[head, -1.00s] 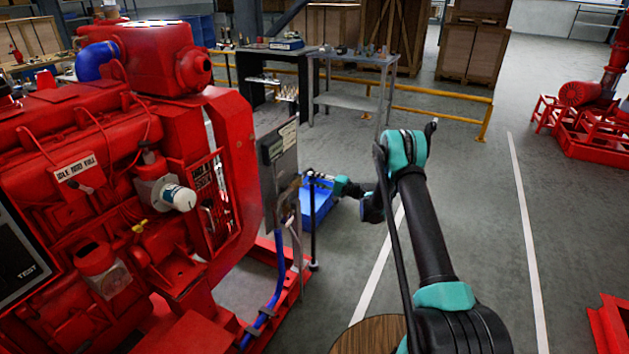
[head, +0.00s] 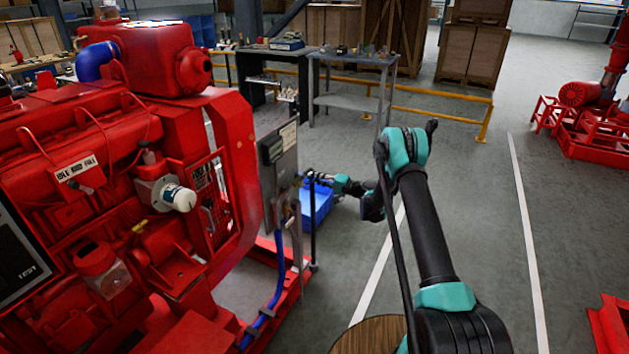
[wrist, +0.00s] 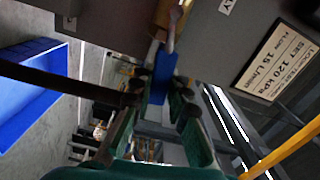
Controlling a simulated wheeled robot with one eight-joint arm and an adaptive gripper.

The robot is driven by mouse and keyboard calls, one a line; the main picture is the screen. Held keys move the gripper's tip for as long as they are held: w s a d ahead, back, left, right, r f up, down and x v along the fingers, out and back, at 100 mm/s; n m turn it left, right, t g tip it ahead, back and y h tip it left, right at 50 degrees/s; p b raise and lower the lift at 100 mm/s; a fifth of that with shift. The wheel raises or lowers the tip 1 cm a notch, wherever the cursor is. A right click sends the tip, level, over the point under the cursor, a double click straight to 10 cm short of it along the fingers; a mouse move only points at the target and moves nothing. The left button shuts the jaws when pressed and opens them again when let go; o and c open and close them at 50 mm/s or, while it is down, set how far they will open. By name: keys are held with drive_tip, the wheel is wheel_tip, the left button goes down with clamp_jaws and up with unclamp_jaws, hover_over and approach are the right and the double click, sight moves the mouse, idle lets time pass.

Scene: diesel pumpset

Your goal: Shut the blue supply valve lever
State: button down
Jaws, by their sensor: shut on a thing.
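The blue supply valve lever (wrist: 163,66) shows in the wrist view, running down from a brass-coloured valve body (wrist: 168,16) on the grey panel. My gripper (wrist: 159,86) is shut on the lever, with one finger on each side of it. In the head view, my gripper (head: 312,178) is at the right edge of the upright grey panel (head: 281,158). The lever is too small and too covered to make out in the head view.
A thin black post (head: 313,235) stands close to my gripper, and a blue bin (head: 318,208) lies behind it. The red diesel engine (head: 110,160) fills the left side. A blue hose (head: 277,285) runs below the panel. Open grey floor lies to the right.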

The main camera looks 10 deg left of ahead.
sight(312, 179)
drive_tip(key=r+n, duration=0.1)
drive_tip(key=n, duration=0.1)
drive_tip(key=r+n, duration=0.1)
drive_tip(key=n, duration=0.1)
drive_tip(key=shift+s+a+r, duration=0.1)
drive_tip(key=shift+s+r, duration=0.15)
drive_tip(key=shift+s, duration=0.15)
drive_tip(key=n, duration=0.1)
drive_tip(key=s+r+n, duration=0.1)
drive_tip(key=n, duration=0.1)
drive_tip(key=r+n, duration=0.1)
drive_tip(key=n, duration=0.1)
drive_tip(key=shift+s+a, duration=0.3)
drive_tip(key=shift+s, duration=0.05)
drive_tip(key=shift+s+a+r+n, duration=0.2)
drive_tip(key=shift+s+n, duration=0.4)
drive_tip(key=shift+n, duration=0.55)
drive_tip(key=shift+s+a+r+n, duration=0.25)
drive_tip(key=shift+s+n, duration=0.4)
drive_tip(key=shift+n, duration=0.45)
drive_tip(key=shift+s+a+r+n, duration=0.2)
drive_tip(key=shift+s+n, duration=0.4)
drive_tip(key=shift+n, duration=0.55)
drive_tip(key=c, duration=1.4)
unclamp_jaws()
drive_tip(key=shift+c, duration=0.2)
